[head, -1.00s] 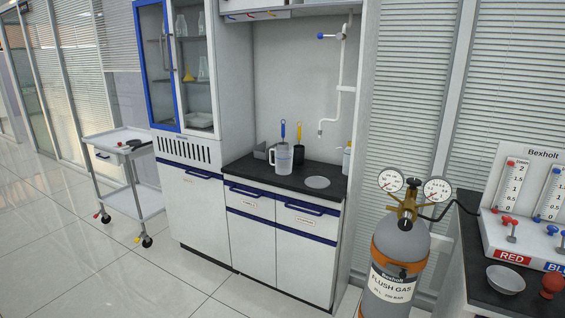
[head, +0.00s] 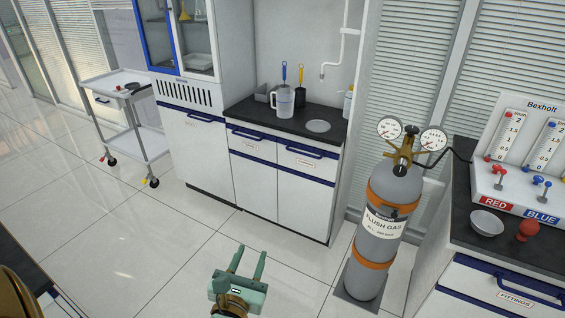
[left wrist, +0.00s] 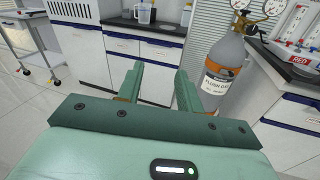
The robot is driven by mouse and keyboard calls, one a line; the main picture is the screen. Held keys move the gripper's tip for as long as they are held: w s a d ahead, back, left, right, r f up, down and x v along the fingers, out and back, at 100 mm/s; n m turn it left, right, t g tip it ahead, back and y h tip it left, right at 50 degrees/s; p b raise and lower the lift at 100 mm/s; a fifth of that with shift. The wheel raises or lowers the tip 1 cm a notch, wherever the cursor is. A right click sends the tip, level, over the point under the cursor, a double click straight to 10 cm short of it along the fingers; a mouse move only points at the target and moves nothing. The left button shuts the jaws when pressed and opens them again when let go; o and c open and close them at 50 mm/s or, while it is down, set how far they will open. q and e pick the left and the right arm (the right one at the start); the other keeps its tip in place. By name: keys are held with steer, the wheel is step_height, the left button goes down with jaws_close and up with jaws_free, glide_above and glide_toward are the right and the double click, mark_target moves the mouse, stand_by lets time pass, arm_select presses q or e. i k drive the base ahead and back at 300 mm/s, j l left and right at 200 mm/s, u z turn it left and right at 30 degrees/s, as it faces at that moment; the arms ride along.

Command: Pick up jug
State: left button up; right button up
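The jug (head: 285,101) is a clear, whitish measuring jug with a handle on its left side. It stands upright on the black counter (head: 253,108) by the far wall, with a blue-handled tool showing above it. It also shows at the top of the left wrist view (left wrist: 144,13). My left gripper (head: 251,254) is green, with its two fingers apart and nothing between them. It is low in front of the cabinet, well short of the jug. The left wrist view also shows the open fingers (left wrist: 158,82). My right gripper is not in view.
A black cup (head: 299,97) with a yellow-handled tool stands right of the jug, and a grey box (head: 262,94) stands left. A round sink (head: 318,126) is nearby. A gas cylinder (head: 382,245) stands right of the cabinet. A trolley (head: 150,141) stands left. The floor in front is clear.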

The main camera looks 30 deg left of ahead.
mark_target(285, 97)
steer(key=i+j, duration=0.25)
steer(key=i, duration=0.25)
steer(key=i+j, duration=0.3)
steer(key=i, duration=0.15)
steer(key=i+j+u, duration=0.1)
steer(key=i+j, duration=0.15)
steer(key=i, duration=0.25)
steer(key=i+j, duration=0.25)
steer(key=i, duration=0.25)
steer(key=i+j, duration=0.2)
steer(key=i, duration=0.3)
